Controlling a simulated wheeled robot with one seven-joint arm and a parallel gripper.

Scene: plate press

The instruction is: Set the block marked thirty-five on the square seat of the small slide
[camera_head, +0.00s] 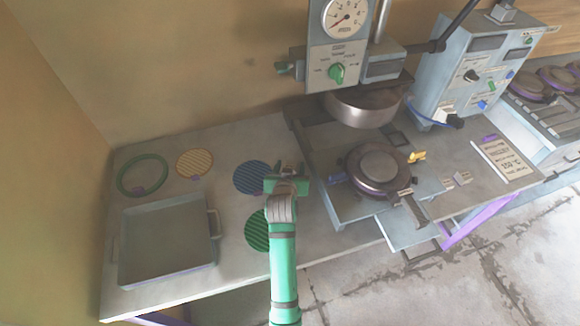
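My gripper (289,173), at the end of the green arm, is over the bench left of the press, by the blue striped disc, well away from the blocks. Its fingers are small and partly hidden, so their opening is unclear.
The press head (362,104) hangs above a round dark plate (375,168) with a handle towards the front right. A yellow part (417,157) is beside it. A tray (166,276) fills the left.

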